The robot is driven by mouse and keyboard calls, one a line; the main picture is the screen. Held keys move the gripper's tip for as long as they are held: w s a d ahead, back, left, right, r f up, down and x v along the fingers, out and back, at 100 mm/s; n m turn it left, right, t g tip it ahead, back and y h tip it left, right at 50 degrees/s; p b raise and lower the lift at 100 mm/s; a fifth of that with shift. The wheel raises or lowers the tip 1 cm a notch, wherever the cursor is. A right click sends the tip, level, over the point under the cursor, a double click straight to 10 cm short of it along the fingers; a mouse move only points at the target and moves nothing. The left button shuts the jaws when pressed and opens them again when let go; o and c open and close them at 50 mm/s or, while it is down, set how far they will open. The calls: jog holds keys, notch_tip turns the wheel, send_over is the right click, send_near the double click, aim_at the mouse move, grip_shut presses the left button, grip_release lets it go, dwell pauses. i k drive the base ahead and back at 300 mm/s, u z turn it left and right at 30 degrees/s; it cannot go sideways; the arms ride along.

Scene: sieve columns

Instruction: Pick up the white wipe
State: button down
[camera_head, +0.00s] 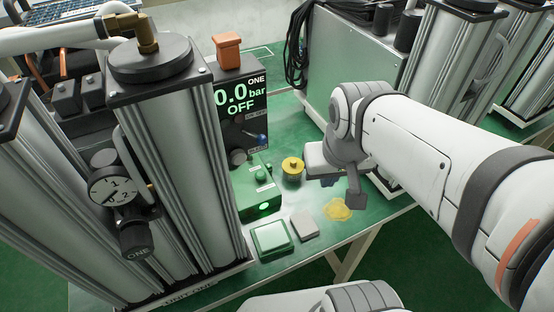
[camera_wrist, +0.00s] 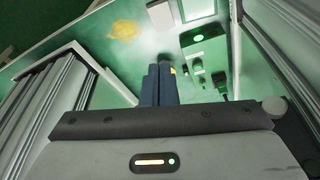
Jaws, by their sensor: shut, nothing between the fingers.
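A pale grey-white folded pad (camera_head: 304,224), which looks like the white wipe, lies flat on the green bench top. In the wrist view it shows at the top edge (camera_wrist: 160,14). Beside it on the left is a green-rimmed tray (camera_head: 257,246) with a pale square inside; its contents are hard to tell. My gripper (camera_wrist: 162,72) has its dark blue fingers together and empty, apart from the pad. In the head view its fingers are mostly hidden behind my wrist, above the bench behind and right of the pad.
A yellow patch (camera_head: 337,209), like a spill, lies right of the pad. A yellow-topped knob (camera_head: 292,168) stands beside a green control box (camera_head: 262,196). Behind is a display panel (camera_head: 240,100) reading 0.0 bar OFF. A tall metal column (camera_head: 175,150) blocks the left. The bench's front edge is close.

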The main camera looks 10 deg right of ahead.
aim_at(305, 226)
jog(key=u, duration=0.45)
jog(key=k, duration=1.1)
jog(key=z, duration=0.85)
jog(key=i, duration=0.95)
jog(key=z, duration=0.05)
